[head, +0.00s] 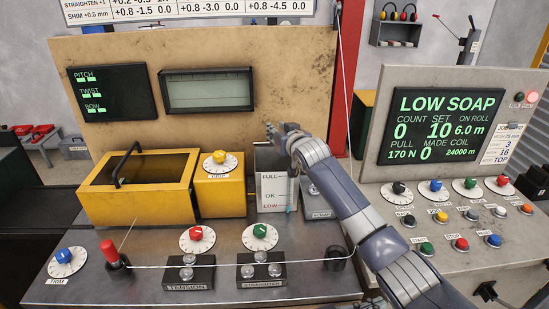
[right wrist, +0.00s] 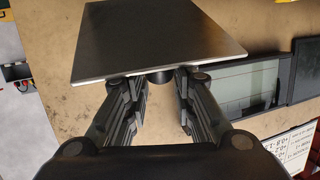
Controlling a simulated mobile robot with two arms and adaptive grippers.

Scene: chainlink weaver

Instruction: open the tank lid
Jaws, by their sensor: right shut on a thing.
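The tank (head: 272,163) is a grey box behind the white gauge card marked FULL, OK and LOW. My right gripper (head: 272,131) is just above it in the head view, with the arm coming from the lower right. In the right wrist view a flat dark plate with a light edge, seemingly the tank lid (right wrist: 155,38), lies beyond the fingertips. My right gripper (right wrist: 160,82) is shut on a small dark knob (right wrist: 160,76) at the plate's near edge. In the head view I cannot tell how far the lid is lifted. My left gripper is not in view.
A beige panel (head: 290,75) rises behind. A wire crosses the steel bench (head: 130,283). The LOW SOAP console (head: 443,123) stands on the right.

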